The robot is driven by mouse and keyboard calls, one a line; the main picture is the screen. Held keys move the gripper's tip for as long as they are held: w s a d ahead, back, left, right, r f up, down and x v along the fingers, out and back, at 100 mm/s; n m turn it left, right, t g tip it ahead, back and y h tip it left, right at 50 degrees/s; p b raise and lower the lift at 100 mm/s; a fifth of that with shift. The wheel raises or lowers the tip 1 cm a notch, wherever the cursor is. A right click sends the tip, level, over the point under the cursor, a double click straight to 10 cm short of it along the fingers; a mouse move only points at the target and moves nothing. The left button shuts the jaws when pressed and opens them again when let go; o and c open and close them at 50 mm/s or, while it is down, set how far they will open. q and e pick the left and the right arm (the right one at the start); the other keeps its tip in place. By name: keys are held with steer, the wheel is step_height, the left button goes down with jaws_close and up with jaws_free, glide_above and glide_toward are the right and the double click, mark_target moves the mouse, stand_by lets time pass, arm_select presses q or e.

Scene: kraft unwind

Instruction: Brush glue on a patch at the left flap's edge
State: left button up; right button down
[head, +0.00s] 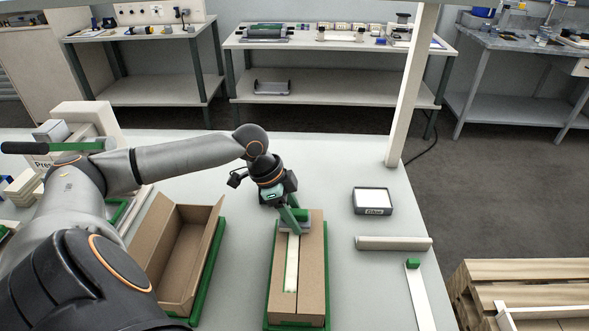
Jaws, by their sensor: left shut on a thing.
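A brown carton (313,280) lies in a green-edged holder in the middle of the table, its top flaps lying flat. A pale strip (292,265) runs lengthwise along its top, near the left flap's edge. My left gripper (291,211) is shut on a grey-green tool (296,226), low over the far end of the strip. I cannot tell whether the tool touches the carton, or what its underside is like. A dark-framed pad with a white top (373,200) sits right of the carton; its small front label may read "Glue". My right gripper is out of view.
An open, empty carton (180,255) stands in a green holder to the left. A pale roll (393,243) and a white strip with a green block (413,264) lie at right. A white post (408,95) rises at the table's back right.

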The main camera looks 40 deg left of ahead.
arm_select(q)
steer(key=shift+r, duration=3.05)
